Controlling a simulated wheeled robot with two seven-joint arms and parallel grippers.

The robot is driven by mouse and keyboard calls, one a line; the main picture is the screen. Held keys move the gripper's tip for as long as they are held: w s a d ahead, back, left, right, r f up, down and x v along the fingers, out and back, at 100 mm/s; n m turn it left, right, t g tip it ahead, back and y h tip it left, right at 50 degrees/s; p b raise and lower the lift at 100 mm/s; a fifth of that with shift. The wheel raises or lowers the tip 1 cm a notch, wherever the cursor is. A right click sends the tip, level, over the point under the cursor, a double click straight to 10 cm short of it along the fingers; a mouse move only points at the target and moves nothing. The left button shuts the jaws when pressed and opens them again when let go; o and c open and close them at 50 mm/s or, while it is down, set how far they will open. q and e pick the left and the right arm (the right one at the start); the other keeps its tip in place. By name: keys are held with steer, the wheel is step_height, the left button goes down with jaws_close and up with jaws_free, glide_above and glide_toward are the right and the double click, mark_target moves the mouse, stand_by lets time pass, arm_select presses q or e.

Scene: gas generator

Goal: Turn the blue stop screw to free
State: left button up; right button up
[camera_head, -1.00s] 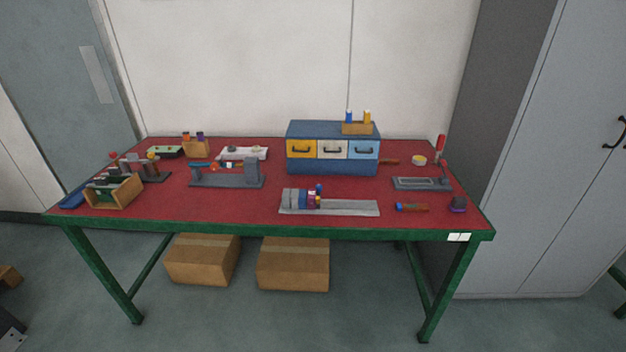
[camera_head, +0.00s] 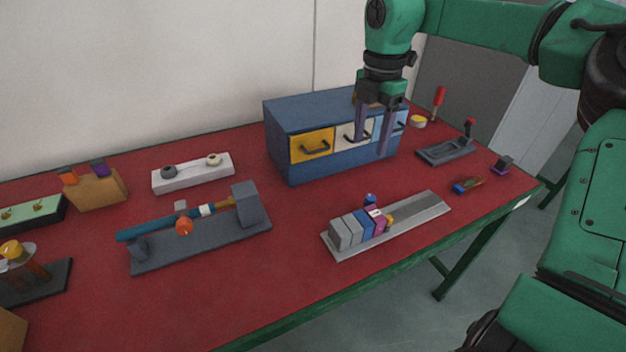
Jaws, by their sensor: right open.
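A grey rail fixture (camera_head: 420,209) lies near the front edge of the table. Grey, blue and magenta blocks stand in a row at its left end. A small blue knob, seemingly the blue stop screw (camera_head: 370,199), sticks up behind the magenta block (camera_head: 378,218). Its turned position is too small to tell. My right gripper (camera_head: 372,146) hangs with its fingers pointing down, in front of the drawer box in the picture and above the screw. It is open and empty, apart from the screw. My left gripper is not in view.
The blue drawer box (camera_head: 290,118) with yellow and white drawers stands behind the fixture. A dark fixture with a blue rod (camera_head: 150,229) lies to the left. A grey tray (camera_head: 447,151) and small parts lie right. Red tabletop is free in front of the drawer box.

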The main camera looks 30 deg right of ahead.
glide_above(371, 197)
step_height(371, 197, down, 10)
steer(key=shift+s+a+f, duration=0.1)
steer(key=f, duration=0.4)
steer(key=shift+d+p, duration=0.2)
steer(key=shift+p, duration=0.15)
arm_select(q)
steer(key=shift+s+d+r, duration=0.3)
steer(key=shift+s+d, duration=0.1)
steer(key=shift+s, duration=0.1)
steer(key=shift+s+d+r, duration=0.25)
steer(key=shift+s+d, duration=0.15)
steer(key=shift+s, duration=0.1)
arm_select(e)
steer(key=shift+a, duration=0.1)
steer(key=c, duration=0.9)
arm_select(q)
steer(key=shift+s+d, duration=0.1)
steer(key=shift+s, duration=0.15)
arm_select(e)
jaws_close()
